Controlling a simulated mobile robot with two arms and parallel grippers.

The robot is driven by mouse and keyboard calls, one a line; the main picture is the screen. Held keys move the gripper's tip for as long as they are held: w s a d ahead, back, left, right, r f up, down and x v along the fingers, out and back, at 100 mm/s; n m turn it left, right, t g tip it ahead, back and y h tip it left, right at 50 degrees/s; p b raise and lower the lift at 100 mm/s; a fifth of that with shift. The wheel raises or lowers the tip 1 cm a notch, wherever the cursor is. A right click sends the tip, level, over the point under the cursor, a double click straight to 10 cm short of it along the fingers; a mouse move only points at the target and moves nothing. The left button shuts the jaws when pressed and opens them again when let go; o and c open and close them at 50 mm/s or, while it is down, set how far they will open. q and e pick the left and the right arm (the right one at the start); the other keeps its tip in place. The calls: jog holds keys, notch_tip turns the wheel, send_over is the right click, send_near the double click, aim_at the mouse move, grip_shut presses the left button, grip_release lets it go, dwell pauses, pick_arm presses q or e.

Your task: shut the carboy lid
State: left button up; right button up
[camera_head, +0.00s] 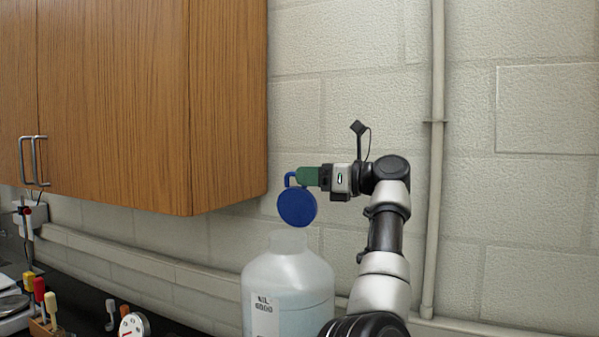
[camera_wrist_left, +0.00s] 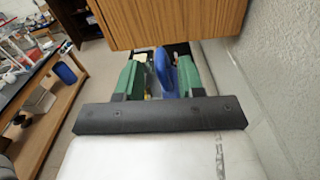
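The carboy (camera_head: 288,285) is a translucent white bottle with a printed label and a narrow neck, at the lower middle of the head view. Its blue lid (camera_head: 297,207) stands raised just above the neck, its round disc tilted up towards the camera. Whether a hinge joins lid and neck cannot be seen. My left gripper (camera_head: 306,177), with green fingers, is at the top of the lid beside its blue loop. In the left wrist view, the fingers stand apart on either side of the blue lid (camera_wrist_left: 165,72), with a gap on the left. My right gripper is not in view.
A wooden wall cabinet (camera_head: 228,110) hangs at the upper left, near the gripper. A vertical pipe (camera_head: 436,150) runs down the block wall on the right. Several coloured-handled tools (camera_head: 45,300) and a round dial (camera_head: 133,325) are on the dark bench at the lower left.

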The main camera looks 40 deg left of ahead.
pick_arm(q)
jog(key=shift+p+x, duration=0.3)
jog(key=shift+x, duration=0.7)
jog(key=shift+s+a, duration=0.2)
jog(key=shift+a, duration=0.1)
jog(key=shift+w, duration=0.2)
grip_shut()
